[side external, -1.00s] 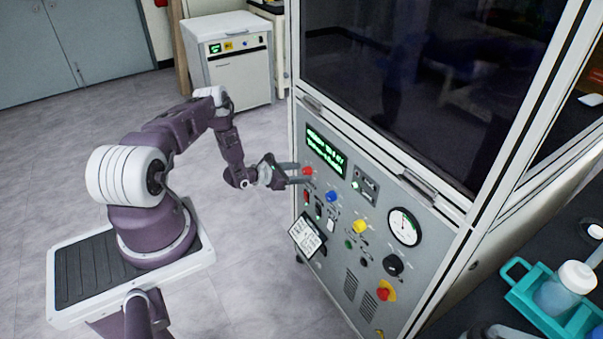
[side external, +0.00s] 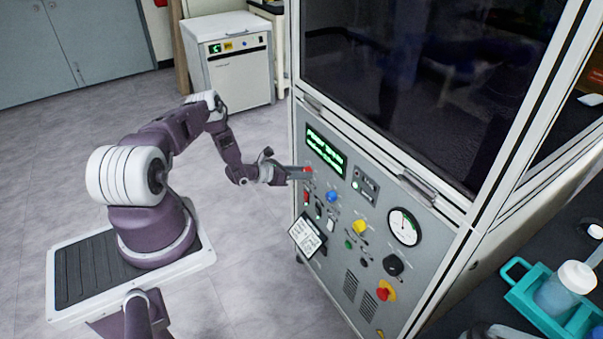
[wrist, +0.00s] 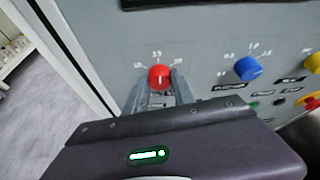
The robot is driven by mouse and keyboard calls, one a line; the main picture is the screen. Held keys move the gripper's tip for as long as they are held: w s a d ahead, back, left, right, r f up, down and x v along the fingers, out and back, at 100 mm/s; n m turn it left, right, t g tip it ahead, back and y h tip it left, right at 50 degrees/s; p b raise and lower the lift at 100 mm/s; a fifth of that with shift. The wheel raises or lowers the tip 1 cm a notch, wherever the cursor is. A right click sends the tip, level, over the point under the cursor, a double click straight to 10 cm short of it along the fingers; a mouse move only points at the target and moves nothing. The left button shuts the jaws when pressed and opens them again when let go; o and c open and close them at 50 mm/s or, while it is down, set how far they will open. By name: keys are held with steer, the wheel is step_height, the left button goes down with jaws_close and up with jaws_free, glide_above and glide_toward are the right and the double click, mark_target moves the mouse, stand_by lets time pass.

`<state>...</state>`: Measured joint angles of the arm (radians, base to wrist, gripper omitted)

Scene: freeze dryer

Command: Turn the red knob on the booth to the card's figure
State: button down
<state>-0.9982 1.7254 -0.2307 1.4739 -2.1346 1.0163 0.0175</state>
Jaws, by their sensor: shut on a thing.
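The red knob (wrist: 159,76) sits on the grey front panel of the booth (side external: 385,225), with a white pointer mark and printed figures around it. In the side external view the knob (side external: 309,170) shows at the panel's upper left, partly hidden by my fingers. My gripper (wrist: 160,88) is shut on the red knob, one finger on each side. The white card (side external: 305,234) hangs at the panel's lower left; its writing is too small to read. The green display (side external: 326,151) is lit above the knob, its text not legible.
A blue knob (side external: 331,196) and a yellow knob (side external: 360,227) lie to the right of the red one. A round gauge (side external: 404,227), a black knob (side external: 393,265) and a red-and-yellow stop button (side external: 386,291) are farther right.

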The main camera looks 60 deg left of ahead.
stand_by(0.3)
steer(key=c, duration=1.1)
jaws_free()
steer(key=shift+o, duration=0.2)
